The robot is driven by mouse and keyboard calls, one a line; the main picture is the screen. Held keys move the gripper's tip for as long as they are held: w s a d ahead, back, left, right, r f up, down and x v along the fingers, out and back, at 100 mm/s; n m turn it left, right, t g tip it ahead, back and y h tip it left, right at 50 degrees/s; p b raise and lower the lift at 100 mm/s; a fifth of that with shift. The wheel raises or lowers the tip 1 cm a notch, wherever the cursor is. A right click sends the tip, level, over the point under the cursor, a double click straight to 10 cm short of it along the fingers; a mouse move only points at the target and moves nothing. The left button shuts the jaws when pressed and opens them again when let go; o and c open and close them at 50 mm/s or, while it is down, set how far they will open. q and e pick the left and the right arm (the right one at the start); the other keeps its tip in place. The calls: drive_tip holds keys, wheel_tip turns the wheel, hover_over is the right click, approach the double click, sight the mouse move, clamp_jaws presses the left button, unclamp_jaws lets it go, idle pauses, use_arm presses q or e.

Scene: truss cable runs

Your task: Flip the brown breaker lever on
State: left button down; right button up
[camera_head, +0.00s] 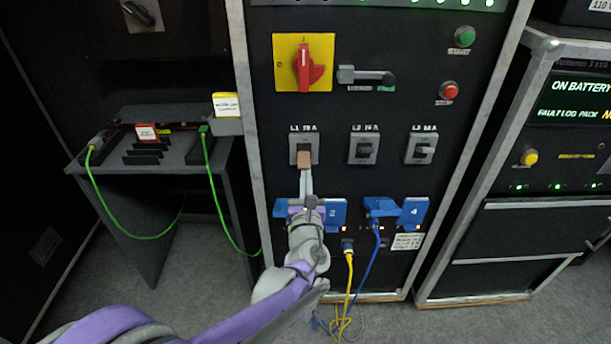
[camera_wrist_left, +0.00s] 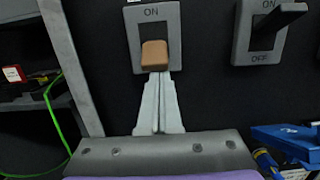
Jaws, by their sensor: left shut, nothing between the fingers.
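The brown breaker lever (camera_head: 304,159) sits on the grey plate under the label of the leftmost breaker. In the left wrist view the brown lever (camera_wrist_left: 154,56) is a blunt block with ON readable above it. Its end covers the lower part of the plate, and I cannot tell its exact tilt. My left gripper (camera_head: 306,178) is shut and empty, just below the lever. In the left wrist view the closed fingertips (camera_wrist_left: 156,76) are right under the lever's lower edge; whether they touch it I cannot tell. My right gripper is out of view.
Two breakers with black levers (camera_head: 364,147) (camera_head: 422,148) stand to the right. A red rotary switch (camera_head: 308,66) is above. Blue covers (camera_head: 397,212) and yellow and blue cables (camera_head: 348,270) are below. A shelf with green cables (camera_head: 104,190) is at left.

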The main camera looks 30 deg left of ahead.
sight(306, 166)
use_arm(q)
drive_tip(key=shift+r, duration=0.1)
drive_tip(key=r+g+h+p, duration=0.1)
drive_tip(key=r+g+p, duration=0.1)
drive_tip(key=p, duration=0.1)
drive_tip(key=s+r+g+h+p, duration=0.1)
drive_tip(key=p, duration=0.1)
drive_tip(key=shift+d+g+h, duration=0.3)
drive_tip(key=shift+s+r+g+h+p, duration=0.15)
drive_tip(key=shift+r+g+h+p, duration=0.55)
drive_tip(key=shift+g+p, duration=0.4)
drive_tip(key=shift+r+p, duration=0.55)
drive_tip(key=shift+r, duration=0.05)
drive_tip(key=shift+f, duration=0.1)
drive_tip(key=shift+r+p, duration=0.55)
drive_tip(key=shift+r, duration=0.3)
